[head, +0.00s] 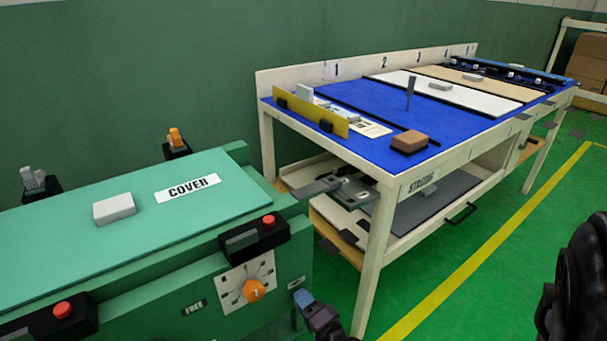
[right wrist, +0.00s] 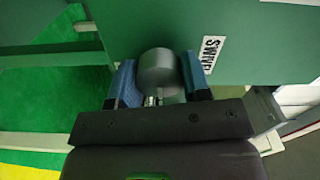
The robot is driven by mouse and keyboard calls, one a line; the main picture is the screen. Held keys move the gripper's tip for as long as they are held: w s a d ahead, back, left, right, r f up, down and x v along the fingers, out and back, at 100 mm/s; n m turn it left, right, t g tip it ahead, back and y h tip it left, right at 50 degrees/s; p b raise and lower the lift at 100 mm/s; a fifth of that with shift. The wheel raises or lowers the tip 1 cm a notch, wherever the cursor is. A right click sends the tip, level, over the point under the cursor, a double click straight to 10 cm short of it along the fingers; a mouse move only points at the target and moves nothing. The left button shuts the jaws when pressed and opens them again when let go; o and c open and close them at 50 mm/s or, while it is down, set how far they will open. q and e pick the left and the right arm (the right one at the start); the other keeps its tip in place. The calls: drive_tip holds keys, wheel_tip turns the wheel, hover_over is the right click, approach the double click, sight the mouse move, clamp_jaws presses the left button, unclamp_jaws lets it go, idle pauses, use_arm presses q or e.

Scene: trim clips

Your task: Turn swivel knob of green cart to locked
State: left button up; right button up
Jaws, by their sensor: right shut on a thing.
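The green cart (head: 150,215) stands at the left in the head view, with a COVER label on its top. My right gripper (head: 303,299) is low at the cart's right end. In the right wrist view its two blue fingers (right wrist: 158,85) are shut on a grey round knob (right wrist: 159,70), one on each side. A partly cut label (right wrist: 212,54) reading like SWIVEL is beside the knob on the green panel. The knob is hidden in the head view, and which setting it points to cannot be told. My left gripper is not in view.
An orange dial (head: 253,290) and red buttons (head: 268,220) are on the cart's near side. A white-framed workbench (head: 372,265) with a blue top stands close behind my right gripper. Green floor (head: 510,260) with a yellow line is clear at the right.

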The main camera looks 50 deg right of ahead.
drive_tip(key=shift+f, duration=0.1)
idle(0.3)
drive_tip(key=o, duration=0.9)
drive_tip(key=shift+o, duration=0.2)
use_arm(q)
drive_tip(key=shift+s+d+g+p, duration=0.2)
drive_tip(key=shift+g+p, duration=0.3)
drive_tip(key=shift+p, duration=0.4)
use_arm(e)
drive_tip(key=v, duration=1.1)
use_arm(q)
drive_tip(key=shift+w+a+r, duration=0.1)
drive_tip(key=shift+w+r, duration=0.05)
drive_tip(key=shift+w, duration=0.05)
